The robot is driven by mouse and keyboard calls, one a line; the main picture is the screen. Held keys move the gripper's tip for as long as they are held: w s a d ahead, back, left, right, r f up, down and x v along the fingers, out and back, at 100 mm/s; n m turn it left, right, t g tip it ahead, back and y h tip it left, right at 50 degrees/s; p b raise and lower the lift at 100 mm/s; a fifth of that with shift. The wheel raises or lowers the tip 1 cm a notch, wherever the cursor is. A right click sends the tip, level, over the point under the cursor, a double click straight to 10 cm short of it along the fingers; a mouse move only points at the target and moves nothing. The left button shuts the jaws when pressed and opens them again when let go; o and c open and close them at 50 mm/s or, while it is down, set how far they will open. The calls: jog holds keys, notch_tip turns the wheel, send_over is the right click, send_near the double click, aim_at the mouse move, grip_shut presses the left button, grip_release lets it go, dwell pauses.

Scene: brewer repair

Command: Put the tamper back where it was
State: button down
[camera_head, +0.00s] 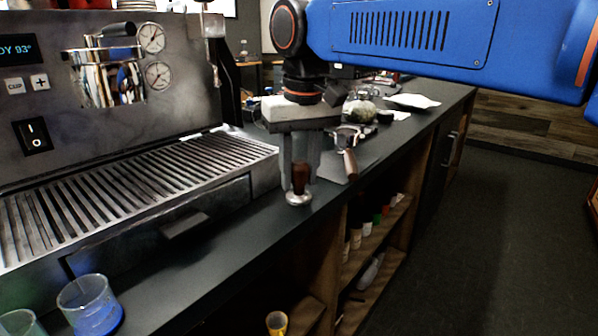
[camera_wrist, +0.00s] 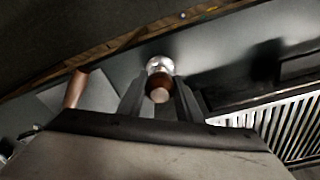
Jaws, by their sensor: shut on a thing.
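The tamper (camera_head: 299,198) has a dark reddish-brown handle and a round silver base. It is upright at the counter's front edge area, right of the espresso machine's drip tray. My gripper (camera_head: 300,178) points down and is shut on the tamper's handle. In the wrist view the tamper (camera_wrist: 159,67) shows between the two fingers of my gripper (camera_wrist: 160,95), handle end toward the camera. Whether its base touches the counter I cannot tell.
The espresso machine (camera_head: 90,90) with its slatted drip tray (camera_head: 130,185) stands at left. A portafilter with a brown handle (camera_head: 350,164) lies behind my gripper. A glass with blue content (camera_head: 92,308) stands at front left. Open shelves (camera_head: 372,245) hold bottles below the counter (camera_head: 225,255).

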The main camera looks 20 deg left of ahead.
aim_at(302, 167)
jog(key=c, duration=1.3)
grip_release()
jog(key=shift+f, duration=0.1)
jog(key=r, duration=0.8)
jog(key=s+d+r, duration=0.1)
jog(key=r, duration=0.3)
jog(key=shift+r, duration=0.1)
